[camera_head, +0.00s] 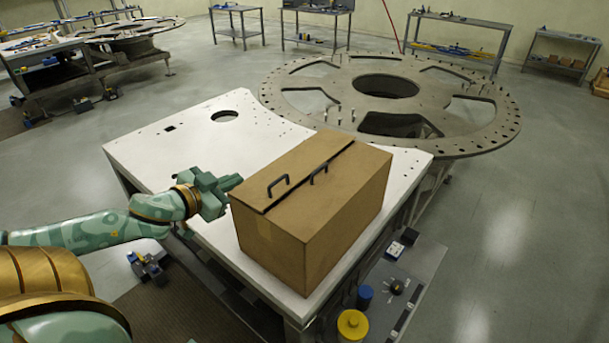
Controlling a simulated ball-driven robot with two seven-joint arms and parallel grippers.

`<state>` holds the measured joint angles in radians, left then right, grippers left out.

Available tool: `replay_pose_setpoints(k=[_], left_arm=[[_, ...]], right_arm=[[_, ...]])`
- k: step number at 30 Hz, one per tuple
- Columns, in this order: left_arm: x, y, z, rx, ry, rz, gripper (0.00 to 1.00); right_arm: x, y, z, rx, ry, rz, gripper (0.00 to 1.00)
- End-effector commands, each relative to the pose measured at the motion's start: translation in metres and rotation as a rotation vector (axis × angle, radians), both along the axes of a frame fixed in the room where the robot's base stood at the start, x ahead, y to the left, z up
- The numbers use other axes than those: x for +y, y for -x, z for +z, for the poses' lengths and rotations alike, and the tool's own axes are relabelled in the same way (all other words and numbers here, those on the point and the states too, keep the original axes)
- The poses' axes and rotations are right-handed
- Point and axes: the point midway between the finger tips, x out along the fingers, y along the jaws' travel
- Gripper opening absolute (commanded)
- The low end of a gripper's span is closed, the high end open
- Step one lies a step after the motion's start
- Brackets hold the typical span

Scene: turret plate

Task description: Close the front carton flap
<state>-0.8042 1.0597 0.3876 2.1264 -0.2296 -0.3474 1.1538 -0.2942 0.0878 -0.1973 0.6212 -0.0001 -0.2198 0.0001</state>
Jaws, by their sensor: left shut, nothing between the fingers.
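A brown cardboard carton (335,226) stands on the white table. Its top has two flaps, a left flap (296,162) and a right flap (338,186), each with a black handle. Both flaps lie flat or nearly flat, with a dark seam between them. Whether either is slightly raised is hard to tell. My left gripper (231,184), green, is shut and empty beside the upper left edge of the carton. Whether its tips touch the carton is unclear. My right gripper is not in view.
The white table (165,150) is bare to the left of and behind the carton. A large round turret plate (470,125) adjoins the table's far right. A yellow round object (352,325) and a blue cylinder (365,296) are below the table's right edge.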

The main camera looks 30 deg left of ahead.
Motion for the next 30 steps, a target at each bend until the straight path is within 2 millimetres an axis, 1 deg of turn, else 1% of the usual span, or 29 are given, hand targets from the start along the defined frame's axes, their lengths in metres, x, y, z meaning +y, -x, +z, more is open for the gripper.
replay_pose_setpoints(k=[1,4,10,13,17,22,28,30], left_arm=[[-0.006,0.0,0.006,-0.014,0.041,-0.006,0.0],[-0.013,-0.001,0.01,-0.024,0.115,-0.008,0.0],[-0.014,-0.001,0.01,-0.023,0.209,0.009,0.0],[-0.014,-0.006,0.009,-0.023,0.223,0.01,0.0],[-0.015,-0.023,0.005,-0.025,0.219,0.01,0.0],[-0.016,-0.051,-0.002,-0.026,0.216,0.009,0.0],[-0.017,-0.075,-0.007,-0.027,0.218,0.013,0.0],[-0.017,-0.082,-0.007,-0.026,0.224,0.015,0.0]], right_arm=[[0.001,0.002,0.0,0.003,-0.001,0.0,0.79],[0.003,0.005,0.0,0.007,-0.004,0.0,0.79],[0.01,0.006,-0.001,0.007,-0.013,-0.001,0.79],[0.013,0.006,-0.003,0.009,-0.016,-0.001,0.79],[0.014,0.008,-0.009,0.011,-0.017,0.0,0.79],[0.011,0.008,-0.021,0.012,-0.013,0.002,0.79],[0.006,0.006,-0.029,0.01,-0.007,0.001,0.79],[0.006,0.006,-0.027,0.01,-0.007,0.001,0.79]])
